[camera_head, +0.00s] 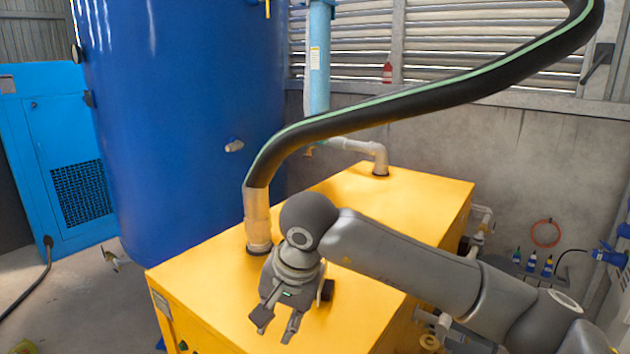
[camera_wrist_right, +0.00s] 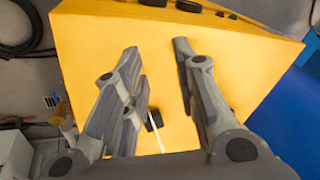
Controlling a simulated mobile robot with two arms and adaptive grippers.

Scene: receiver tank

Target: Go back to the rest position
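My right arm reaches in from the lower right in the head view. My right gripper (camera_head: 276,324) hangs over the top of the yellow box-shaped unit (camera_head: 215,290), with its fingers pointing down. The fingers are apart and nothing is between them. In the right wrist view the right gripper (camera_wrist_right: 158,55) is also open and empty, and the yellow unit (camera_wrist_right: 235,60) fills the space behind it. A small dark part (camera_wrist_right: 155,119) shows beyond the fingers. My left gripper does not show in either view.
A large blue tank (camera_head: 190,120) stands behind the unit at left. A thick black hose (camera_head: 420,110) rises from a pipe fitting (camera_head: 257,215) close to my right gripper. A light-blue cabinet (camera_head: 65,160) is at far left. Small bottles (camera_head: 531,262) stand by the right wall.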

